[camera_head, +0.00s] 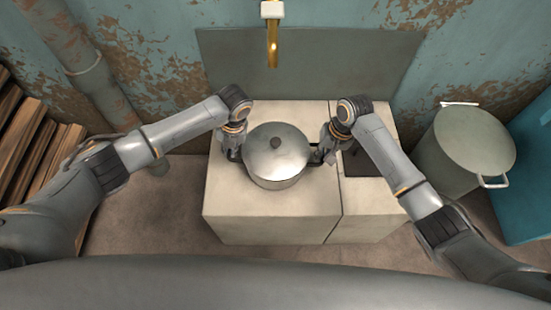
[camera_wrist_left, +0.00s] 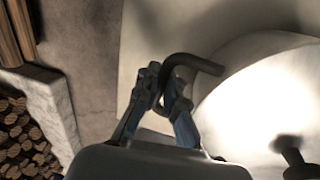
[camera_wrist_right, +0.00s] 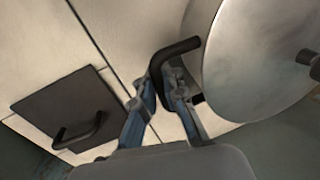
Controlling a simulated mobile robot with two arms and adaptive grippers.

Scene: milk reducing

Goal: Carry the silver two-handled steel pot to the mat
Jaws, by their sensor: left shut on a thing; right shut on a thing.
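The silver steel pot (camera_head: 275,158) with its lid on is at the middle of the pale block counter in the head view. I cannot tell whether it rests on the counter or is just above it. My left gripper (camera_head: 234,153) is shut on the pot's left dark handle, which shows in the left wrist view (camera_wrist_left: 190,62). My right gripper (camera_head: 322,155) is shut on the right dark handle, which shows in the right wrist view (camera_wrist_right: 176,50). Parts of the pot's lid show in the left wrist view (camera_wrist_left: 262,105) and the right wrist view (camera_wrist_right: 262,60). I see no mat.
The pale counter (camera_head: 270,225) has bare room in front of the pot. A dark square plate with a handle (camera_wrist_right: 70,100) lies to its right. A large lidded metal container (camera_head: 465,140) stands further right. A brass spout (camera_head: 272,50) hangs behind. Stacked wood (camera_head: 30,140) is at left.

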